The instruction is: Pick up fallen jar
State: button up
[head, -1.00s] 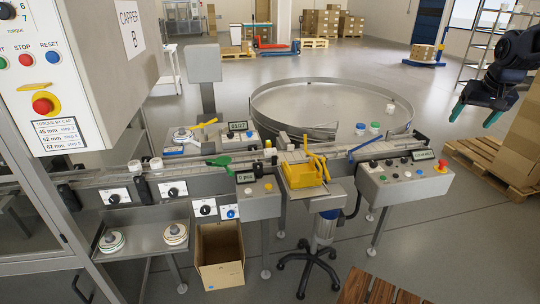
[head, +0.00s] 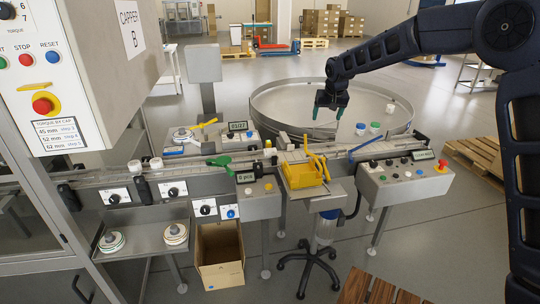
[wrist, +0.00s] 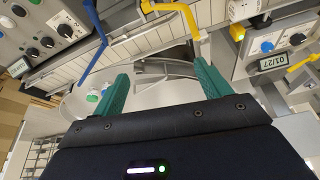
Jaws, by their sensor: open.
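The wrist view shows the gripper (wrist: 162,88) open too. On the round table, right of my gripper, are a blue-topped jar (head: 361,128), a green-topped jar (head: 375,127) and a white jar (head: 390,108). The white one may lie on its side, but it is too small to tell. Two white jars (head: 134,167) (head: 156,163) are on the conveyor at left.
A conveyor (head: 100,180) runs in front of the round table. A control panel (head: 400,178) stands at right. Much of the round table is bare.

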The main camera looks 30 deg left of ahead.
jog(key=n, duration=0.2)
send_near(270, 149)
jog(key=x, duration=0.6)
jog(key=shift+w+d, duration=0.1)
jog(key=shift+d, duration=0.2)
jog(key=shift+a+x, duration=0.2)
jog(key=shift+x, duration=2.55)
jog(key=c, duration=1.1)
